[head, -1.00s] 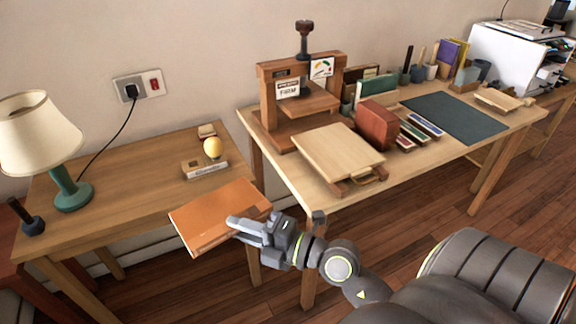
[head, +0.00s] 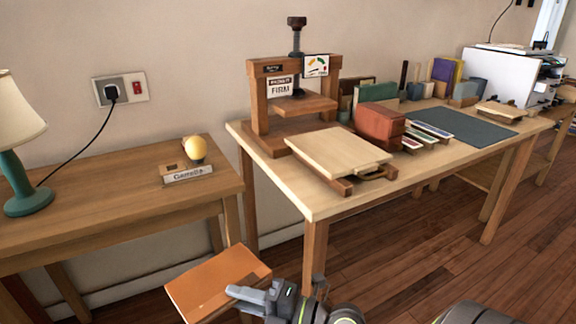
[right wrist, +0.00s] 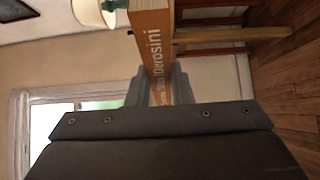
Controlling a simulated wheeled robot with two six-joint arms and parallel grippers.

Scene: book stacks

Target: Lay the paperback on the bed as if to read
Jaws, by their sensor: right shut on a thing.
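My right gripper (head: 262,299) is shut on an orange paperback (head: 215,284), which lies roughly flat in the air at the bottom of the head view, in front of the side table. My left gripper is not in view.
The workbench (head: 310,207) holds a reddish-brown block (head: 378,121), colour trays, a dark mat (head: 465,128) and upright books. A white machine (head: 505,75) stands at the far right. The side table (head: 100,208) carries a lamp (head: 25,190) and a yellow bulb-like object (head: 195,148); its front is bare.

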